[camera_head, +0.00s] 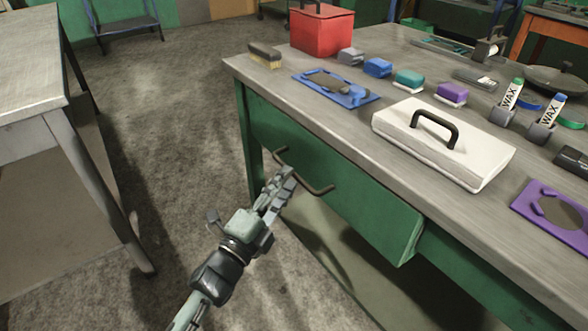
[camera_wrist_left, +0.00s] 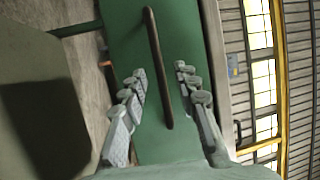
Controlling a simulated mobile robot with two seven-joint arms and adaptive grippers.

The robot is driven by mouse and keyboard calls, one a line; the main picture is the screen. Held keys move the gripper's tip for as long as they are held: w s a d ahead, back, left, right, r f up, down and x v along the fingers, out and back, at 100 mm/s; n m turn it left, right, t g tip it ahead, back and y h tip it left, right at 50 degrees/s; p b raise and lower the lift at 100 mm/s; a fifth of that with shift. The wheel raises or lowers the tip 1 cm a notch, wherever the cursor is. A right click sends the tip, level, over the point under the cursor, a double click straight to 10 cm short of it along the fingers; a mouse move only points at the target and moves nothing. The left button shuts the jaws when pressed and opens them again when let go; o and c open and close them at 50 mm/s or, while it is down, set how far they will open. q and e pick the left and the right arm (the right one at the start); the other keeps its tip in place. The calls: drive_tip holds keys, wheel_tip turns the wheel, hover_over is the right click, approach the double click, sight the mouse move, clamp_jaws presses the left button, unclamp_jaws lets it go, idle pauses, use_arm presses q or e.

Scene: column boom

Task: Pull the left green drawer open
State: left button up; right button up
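The left green drawer (camera_head: 352,196) is under the near edge of the workbench. Its right end stands out a little from the bench frame. Its dark bar handle (camera_head: 318,190) is partly hidden by my left gripper (camera_head: 283,180). In the left wrist view the handle (camera_wrist_left: 158,70) runs lengthwise between the two fingers of the left gripper (camera_wrist_left: 160,74). The fingers are apart, with green drawer front showing on both sides of the bar. I see no clear contact with the handle. My right gripper is in neither view.
The workbench top (camera_head: 330,112) carries a red box (camera_head: 320,32), a white case (camera_head: 445,150), a blue tray (camera_head: 338,90) and several small blocks. Another table (camera_head: 30,65) stands at left. Bare floor (camera_head: 165,125) lies between them.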

use_arm(q)
drive_tip(key=shift+x, duration=1.75)
clamp_jaws()
